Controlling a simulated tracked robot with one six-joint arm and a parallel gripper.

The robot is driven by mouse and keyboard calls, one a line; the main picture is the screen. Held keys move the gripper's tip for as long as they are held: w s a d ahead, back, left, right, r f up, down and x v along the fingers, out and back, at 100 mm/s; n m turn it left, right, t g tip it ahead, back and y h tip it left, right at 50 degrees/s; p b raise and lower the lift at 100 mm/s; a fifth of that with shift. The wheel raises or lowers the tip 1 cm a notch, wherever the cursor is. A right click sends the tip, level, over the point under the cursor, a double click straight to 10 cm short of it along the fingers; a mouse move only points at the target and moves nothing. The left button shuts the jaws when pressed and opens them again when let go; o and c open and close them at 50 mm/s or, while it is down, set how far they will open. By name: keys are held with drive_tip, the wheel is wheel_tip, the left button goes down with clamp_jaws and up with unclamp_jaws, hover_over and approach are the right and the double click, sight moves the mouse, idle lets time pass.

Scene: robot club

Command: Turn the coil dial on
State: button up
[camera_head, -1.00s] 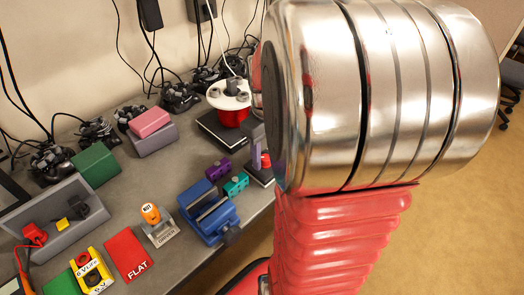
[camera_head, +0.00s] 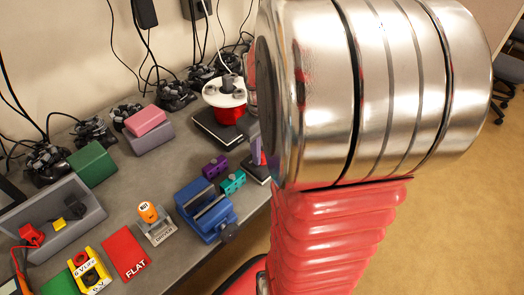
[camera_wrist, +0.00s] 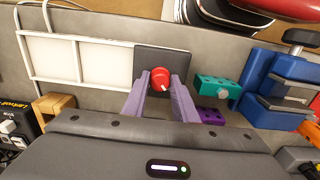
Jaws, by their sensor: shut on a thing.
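The dial is a round red knob (camera_wrist: 160,76) with a small white mark, on a dark square plate (camera_wrist: 150,56) in the wrist view. The white mark points to the lower right. My gripper (camera_wrist: 159,84) has its two purple-grey fingers on either side of the knob and is shut on it. In the head view the dark plate (camera_head: 257,174) shows in part, left of my arm. My silver and red arm hides most of the knob and gripper there.
Beside the plate lie a teal block (camera_head: 232,181), a purple block (camera_head: 215,167) and a blue vise (camera_head: 206,210). A red spool with a white top (camera_head: 225,95) stands behind on a black base. A white framed panel (camera_wrist: 55,56) lies left of the plate in the wrist view.

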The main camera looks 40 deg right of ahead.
drive_tip(key=shift+m, duration=0.4)
drive_tip(key=m, duration=0.3)
drive_tip(key=shift+m, duration=0.3)
drive_tip(key=m, duration=0.4)
drive_tip(key=shift+a, duration=0.1)
drive_tip(key=m, duration=0.9)
drive_tip(key=shift+m, duration=0.3)
drive_tip(key=o, duration=1)
drive_tip(key=shift+o, duration=0.2)
